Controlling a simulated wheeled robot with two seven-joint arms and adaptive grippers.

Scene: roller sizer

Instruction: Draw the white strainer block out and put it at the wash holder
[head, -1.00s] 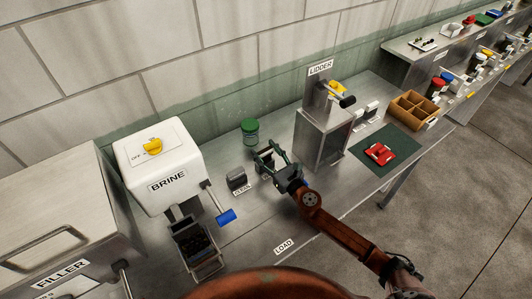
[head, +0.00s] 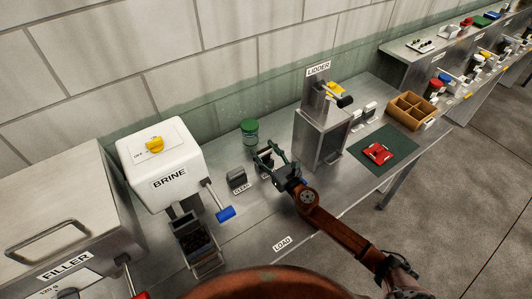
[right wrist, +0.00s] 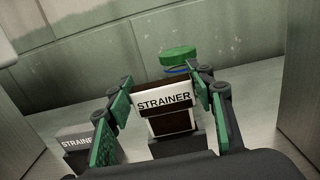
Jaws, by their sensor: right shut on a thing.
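A block labelled STRAINER (right wrist: 165,102), with white and dark brown parts, sits between my right gripper's green fingers in the right wrist view. My right gripper (head: 268,154) is shut on it near the middle of the bench; in the head view the fingers mostly hide the block. I cannot tell whether the block is clear of its seat. A grey block (head: 236,178) stands to the left of the gripper behind a small label; it also shows in the right wrist view (right wrist: 78,143). I cannot make out a wash holder by name. My left gripper is not in view.
A green-lidded jar (head: 249,131) stands just behind the right gripper. The BRINE machine (head: 160,165) with its blue-handled lever (head: 225,214) is left, the LIDDER (head: 320,135) right. The bench around the LOAD label (head: 282,243) is clear.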

